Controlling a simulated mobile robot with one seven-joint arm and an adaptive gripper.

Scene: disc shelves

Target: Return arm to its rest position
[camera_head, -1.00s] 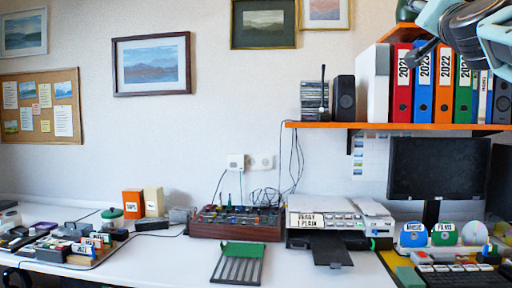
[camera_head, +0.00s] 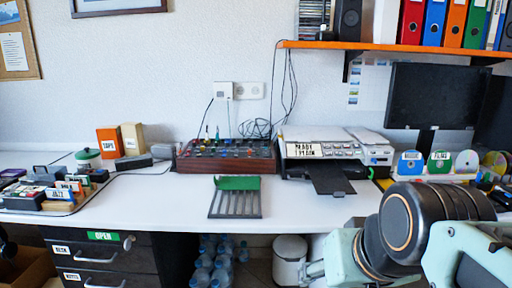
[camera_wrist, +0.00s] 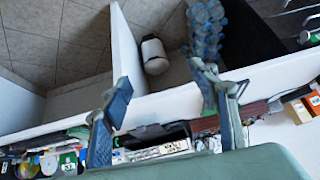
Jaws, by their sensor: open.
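My arm (camera_head: 400,235) fills the lower right of the head view, in front of the desk's right part and below the monitor. Its gripper end cannot be made out clearly there. In the wrist view my gripper (camera_wrist: 165,95) has its two fingers spread wide apart. Nothing is between the fingers; the desk edge, a white bin and the floor show beyond them. The wrist picture is turned, with the desk low and the tiled floor at the top left.
The white desk (camera_head: 330,215) holds a printer (camera_head: 322,150), a rack with a green strip (camera_head: 236,200) and a mixer-like box (camera_head: 225,160). An orange shelf (camera_head: 385,47) hangs above. A white bin (camera_head: 290,258) and bottles (camera_head: 212,262) stand below. The desk's front middle is clear.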

